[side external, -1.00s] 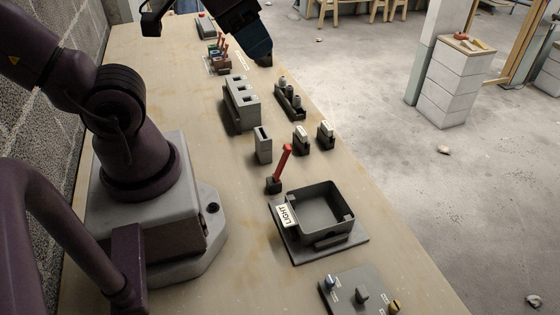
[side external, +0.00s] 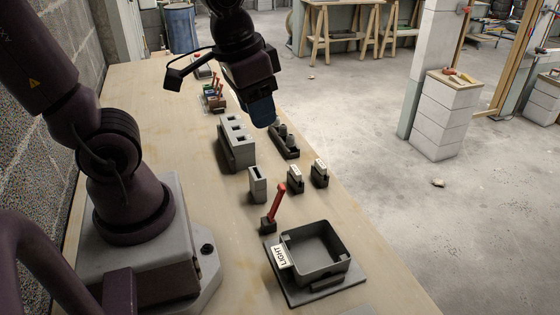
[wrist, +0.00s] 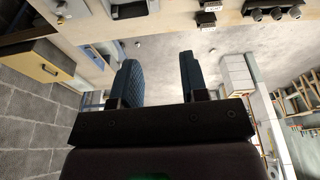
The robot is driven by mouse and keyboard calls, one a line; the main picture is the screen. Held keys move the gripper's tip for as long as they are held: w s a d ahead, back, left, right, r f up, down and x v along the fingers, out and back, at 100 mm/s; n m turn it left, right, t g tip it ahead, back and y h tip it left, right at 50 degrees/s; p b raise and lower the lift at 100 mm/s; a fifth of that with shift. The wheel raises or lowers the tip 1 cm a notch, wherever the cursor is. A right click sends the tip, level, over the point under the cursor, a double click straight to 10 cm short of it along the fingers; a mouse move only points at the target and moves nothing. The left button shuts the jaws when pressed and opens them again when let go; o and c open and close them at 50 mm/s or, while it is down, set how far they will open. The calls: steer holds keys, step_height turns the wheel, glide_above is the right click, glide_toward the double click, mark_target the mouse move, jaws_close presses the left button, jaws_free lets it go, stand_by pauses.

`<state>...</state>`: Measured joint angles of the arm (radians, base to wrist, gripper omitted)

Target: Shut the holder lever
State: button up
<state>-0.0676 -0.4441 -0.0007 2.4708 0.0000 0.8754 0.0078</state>
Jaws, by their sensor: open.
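A red lever (side external: 277,204) stands up from a small dark base, leaning slightly, just behind the tray labelled LIGHT (side external: 318,256) in the side view. Smaller red-handled levers (side external: 214,92) stand in a group at the far end of the bench. The frames do not show which lever is the holder's. My gripper (side external: 263,115) hangs over the bench's far half, beyond the tall red lever and apart from it. In the wrist view my gripper's two blue pads (wrist: 160,78) are spread apart with nothing between them.
A small grey slotted block (side external: 257,184) stands close to that lever. Bare bench lies along the left.

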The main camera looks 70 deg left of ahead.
mark_target(283, 186)
steer(key=w+a+f+g, duration=0.1)
steer(key=f, duration=0.3)
steer(key=w+a+f+g, duration=0.1)
steer(key=w+f, duration=0.1)
steer(key=f, duration=0.2)
steer(key=w+a+f, duration=0.1)
steer(key=w+f, duration=0.1)
steer(key=f, duration=0.2)
steer(key=shift+w+m+g, duration=0.15)
steer(key=shift+m+g, duration=0.15)
steer(key=shift+g, duration=0.1)
steer(key=shift+f, duration=3.85)
steer(key=shift+c, duration=0.4)
steer(key=c, duration=0.5)
steer(key=shift+o, duration=0.2)
steer(key=shift+w, duration=0.15)
